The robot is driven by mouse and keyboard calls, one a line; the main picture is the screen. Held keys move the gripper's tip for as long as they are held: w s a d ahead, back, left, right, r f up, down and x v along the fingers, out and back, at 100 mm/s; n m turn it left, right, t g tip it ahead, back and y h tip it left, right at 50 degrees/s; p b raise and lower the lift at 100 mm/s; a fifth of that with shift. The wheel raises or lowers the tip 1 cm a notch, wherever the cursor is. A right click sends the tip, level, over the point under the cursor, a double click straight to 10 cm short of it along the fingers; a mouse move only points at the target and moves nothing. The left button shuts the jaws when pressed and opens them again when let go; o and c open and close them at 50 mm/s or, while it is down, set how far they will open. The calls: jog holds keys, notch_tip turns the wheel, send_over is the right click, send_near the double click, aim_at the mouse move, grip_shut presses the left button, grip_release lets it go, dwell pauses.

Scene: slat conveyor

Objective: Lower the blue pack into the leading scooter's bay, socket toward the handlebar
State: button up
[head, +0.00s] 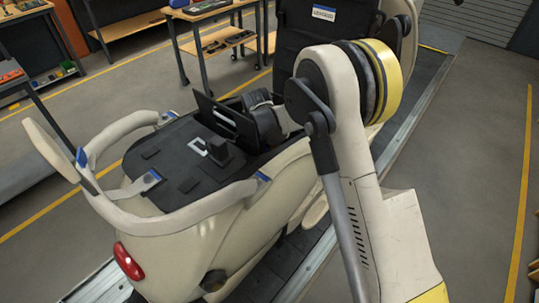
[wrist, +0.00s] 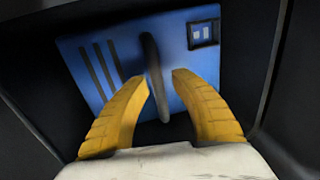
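The blue pack (wrist: 110,60) shows in the wrist view, framed by dark walls. It has dark stripes on its left and a small dark socket block (wrist: 203,33) at its upper right. A dark handle (wrist: 151,55) stands up across its middle. My gripper (wrist: 161,76) has its two yellow fingers apart, one on each side of the handle, with a gap visible on the right. The leading scooter is probably the cream one (head: 210,245) in the head view. The pack and my fingertips are hidden there behind the raised black panel (head: 228,116) and my arm.
A cream curved rail (head: 150,222) surrounds the black deck (head: 165,165). A tall black panel with a label (head: 323,13) stands behind. Work tables (head: 205,12) are at the back. The floor on the right (head: 470,170) is clear.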

notch_tip(320, 180, up, 8)
jog(key=s+a, duration=0.1)
jog(key=shift+p, duration=0.3)
dwell(0.4)
